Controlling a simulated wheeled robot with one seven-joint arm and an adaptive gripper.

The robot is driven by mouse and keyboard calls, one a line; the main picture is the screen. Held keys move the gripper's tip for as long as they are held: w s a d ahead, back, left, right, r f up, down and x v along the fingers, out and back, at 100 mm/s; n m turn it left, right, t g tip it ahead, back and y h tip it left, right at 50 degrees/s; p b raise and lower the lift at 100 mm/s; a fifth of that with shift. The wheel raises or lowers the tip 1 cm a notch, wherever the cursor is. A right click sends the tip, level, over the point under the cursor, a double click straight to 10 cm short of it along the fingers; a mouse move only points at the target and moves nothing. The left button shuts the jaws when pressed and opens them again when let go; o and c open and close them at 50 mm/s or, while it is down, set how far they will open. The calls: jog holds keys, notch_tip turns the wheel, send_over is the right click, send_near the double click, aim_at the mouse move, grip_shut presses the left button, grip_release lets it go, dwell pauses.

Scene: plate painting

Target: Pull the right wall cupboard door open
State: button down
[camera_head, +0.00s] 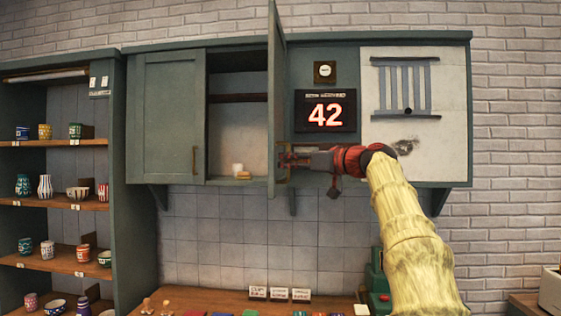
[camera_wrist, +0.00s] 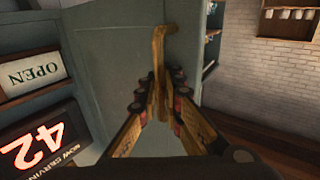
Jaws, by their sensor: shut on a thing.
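The right wall cupboard door (camera_head: 275,70) stands swung out from the cupboard and shows nearly edge-on in the head view. The inside of the cupboard (camera_head: 226,125) shows to the left of it, with a shelf across and a small white cup (camera_head: 238,168) at the bottom. My gripper (camera_head: 286,158) is at the lower part of the door, on its right side. In the wrist view the fingers (camera_wrist: 158,95) are shut on the brass handle (camera_wrist: 159,48), which stands out from the grey-green door panel (camera_wrist: 112,50).
The left cupboard door (camera_head: 170,120) is shut. A "42" display (camera_head: 325,111) and a white board with grey bars (camera_head: 412,130) are right of the open door. Shelves of pottery (camera_head: 60,203) stand at the left. A counter (camera_head: 210,299) with small items runs below.

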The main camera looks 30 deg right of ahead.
jog(key=shift+f, duration=0.3)
jog(key=c, duration=2.3)
grip_release()
jog(key=shift+s+r, duration=0.2)
jog(key=shift+s, duration=0.1)
jog(key=v, duration=1.1)
jog(key=shift+s+d, duration=0.3)
